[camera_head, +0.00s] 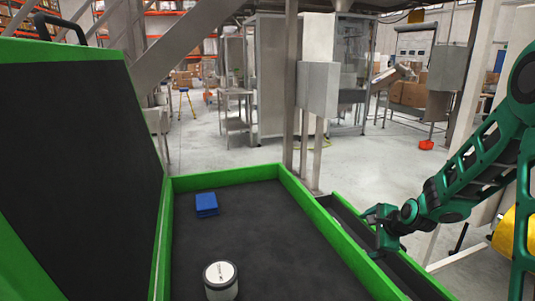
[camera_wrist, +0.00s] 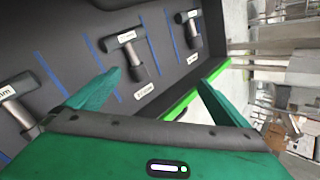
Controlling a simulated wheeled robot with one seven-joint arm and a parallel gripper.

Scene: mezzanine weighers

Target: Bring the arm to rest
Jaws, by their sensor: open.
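My green arm comes in from the right in the head view. My gripper (camera_head: 374,232) is at its end, above the narrow dark channel along the right green edge of the tray. In the wrist view my gripper (camera_wrist: 160,82) has its two green fingers spread apart, with nothing between them. Beyond the fingers is a dark surface with several T-shaped, hammer-like tools (camera_wrist: 132,58), white labels and blue stripes. None of these tools touches the fingers as far as I can tell.
The green-edged dark tray (camera_head: 255,225) holds a blue block (camera_head: 206,204) at the back left and a white-lidded jar (camera_head: 220,280) at the front. A tall green-framed dark panel (camera_head: 80,150) stands on the left. A grey post (camera_head: 290,90) rises behind the tray.

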